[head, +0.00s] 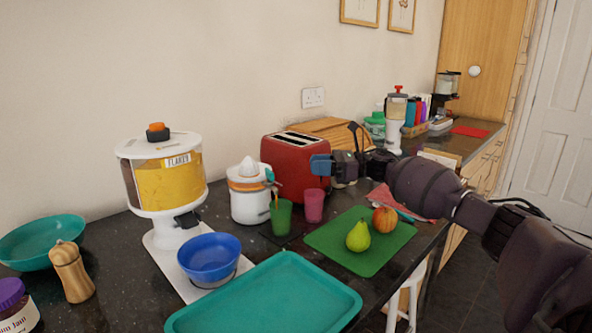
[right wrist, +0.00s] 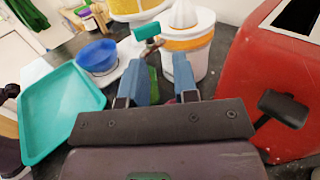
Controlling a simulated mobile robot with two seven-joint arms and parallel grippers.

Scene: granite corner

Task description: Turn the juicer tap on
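The juicer (head: 246,206) is white with an orange band and a cone on top, standing left of the red toaster; it also shows in the right wrist view (right wrist: 190,62). Its teal tap handle (head: 270,175) is on the side facing the cups and shows beyond the fingertips in the right wrist view (right wrist: 146,31). A green cup (head: 281,218) stands below the tap, with a thin orange-yellow streak above it. My right gripper (head: 322,165) is in front of the toaster, open and empty, its blue fingers (right wrist: 161,75) apart and short of the handle. My left gripper is out of view.
The red toaster (head: 287,160) is close behind my right gripper. A pink cup (head: 314,206), a green board (head: 338,254) with a pear (head: 358,236) and another fruit, a teal tray (head: 262,298), and a flakes dispenser (head: 150,185) with a blue bowl (head: 209,258) surround the juicer.

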